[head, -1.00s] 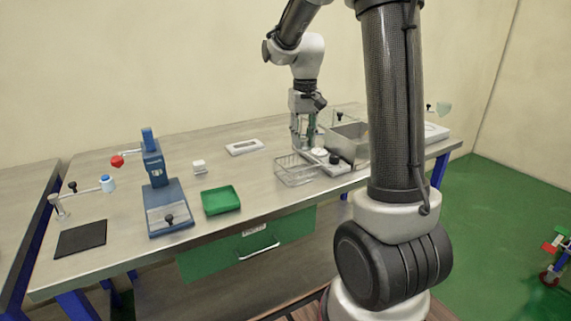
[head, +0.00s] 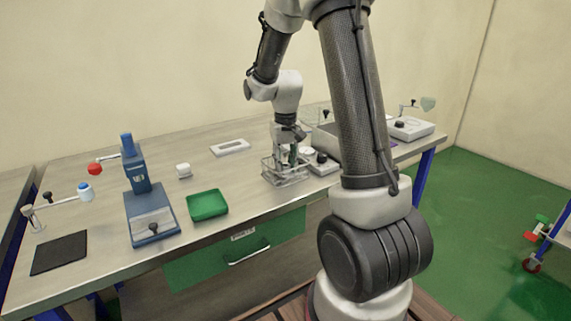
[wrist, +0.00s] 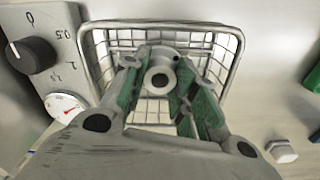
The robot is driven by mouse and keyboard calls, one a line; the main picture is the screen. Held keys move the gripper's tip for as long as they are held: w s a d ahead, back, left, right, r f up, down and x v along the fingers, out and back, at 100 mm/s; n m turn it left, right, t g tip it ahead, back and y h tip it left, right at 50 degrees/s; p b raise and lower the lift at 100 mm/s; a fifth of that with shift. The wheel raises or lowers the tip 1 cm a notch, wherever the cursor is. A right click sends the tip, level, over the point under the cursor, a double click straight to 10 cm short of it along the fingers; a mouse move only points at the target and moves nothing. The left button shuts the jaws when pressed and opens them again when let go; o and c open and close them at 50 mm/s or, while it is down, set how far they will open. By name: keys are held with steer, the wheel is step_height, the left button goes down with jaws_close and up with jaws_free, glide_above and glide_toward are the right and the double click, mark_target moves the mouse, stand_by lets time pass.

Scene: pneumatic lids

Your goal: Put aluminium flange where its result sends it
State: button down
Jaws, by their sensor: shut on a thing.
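The aluminium flange (wrist: 158,66), a grey ringed part with a dark centre hole, shows between the green-padded fingers in the wrist view. My gripper (wrist: 160,82) is shut on it. The wire basket (wrist: 236,48) lies beneath the flange in the wrist view, and its mesh shows around the fingers. In the head view my gripper (head: 288,161) points down at the wire basket (head: 284,182) on the bench. The flange is too small and covered to make out there. I cannot tell whether it touches the basket.
A unit with a knob (wrist: 30,52) and gauge (wrist: 64,106) stands beside the basket. A green tray (head: 208,206), blue press (head: 150,215), small white block (head: 183,170) and black mat (head: 60,253) are on the bench. A steel box (head: 325,138) stands partly behind my arm.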

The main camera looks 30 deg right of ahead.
mark_target(286, 165)
steer(key=c, duration=1.1)
jaws_free()
steer(key=shift+f, duration=0.1)
steer(key=shift+c, duration=0.2)
step_height(286, 165, up, 12)
steer(key=s+a+r+n+t, duration=0.1)
steer(key=s+a+r+t, duration=0.1)
steer(key=s, duration=1)
steer(key=s+a+r+n+t, duration=0.1)
steer(key=s+a+r+t, duration=0.1)
steer(key=s, duration=0.9)
steer(key=shift+s+a+r+n, duration=0.35)
steer(key=shift+a+r, duration=0.2)
steer(key=shift+r, duration=0.35)
